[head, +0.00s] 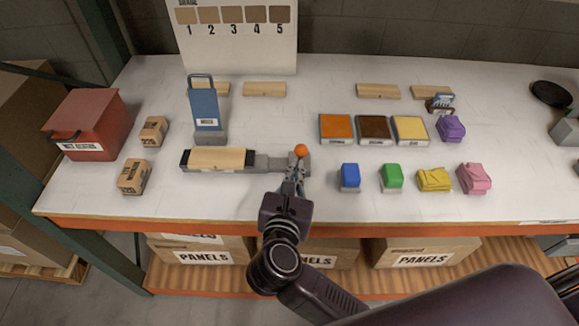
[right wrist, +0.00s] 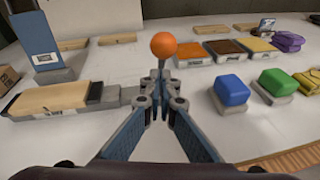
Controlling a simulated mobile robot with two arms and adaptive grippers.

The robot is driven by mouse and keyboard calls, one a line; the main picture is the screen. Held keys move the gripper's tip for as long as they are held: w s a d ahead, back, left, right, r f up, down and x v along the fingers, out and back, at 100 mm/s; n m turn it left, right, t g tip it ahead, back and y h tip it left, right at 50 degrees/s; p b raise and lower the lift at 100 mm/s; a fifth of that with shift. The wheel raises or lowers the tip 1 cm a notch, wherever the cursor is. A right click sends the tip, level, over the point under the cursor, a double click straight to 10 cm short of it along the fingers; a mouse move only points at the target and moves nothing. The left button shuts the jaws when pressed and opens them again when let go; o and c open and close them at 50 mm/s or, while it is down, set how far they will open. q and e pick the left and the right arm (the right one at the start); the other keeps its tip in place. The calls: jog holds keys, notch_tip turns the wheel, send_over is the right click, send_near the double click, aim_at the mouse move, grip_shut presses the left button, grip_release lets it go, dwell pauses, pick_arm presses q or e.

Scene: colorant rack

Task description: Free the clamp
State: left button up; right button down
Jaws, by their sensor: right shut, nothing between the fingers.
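The clamp (head: 262,163) is a grey fixture on the white table, with a light wood panel (head: 217,159) lying in it at the left. An orange ball knob (head: 301,150) stands at its right end; the knob also shows in the right wrist view (right wrist: 164,45). My right gripper (head: 293,187) is shut and empty, its fingertips just in front of the knob. In the right wrist view the fingertips (right wrist: 161,78) overlap the area below the knob; whether they touch its lever I cannot tell. My left gripper is not in view.
Behind the clamp stands a blue block with a handle (head: 205,108). A red box (head: 88,125) and two small cartons stand left. Orange, brown and yellow trays (head: 373,128) and coloured blocks and cloths (head: 392,177) fill the right. A sign board (head: 235,55) stands behind.

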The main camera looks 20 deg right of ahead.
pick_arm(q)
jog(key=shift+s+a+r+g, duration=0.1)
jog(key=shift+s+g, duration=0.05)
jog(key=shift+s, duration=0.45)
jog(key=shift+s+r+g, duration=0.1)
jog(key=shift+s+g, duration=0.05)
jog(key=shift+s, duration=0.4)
pick_arm(e)
jog(key=shift+w+d+r, duration=0.2)
jog(key=shift+r, duration=0.15)
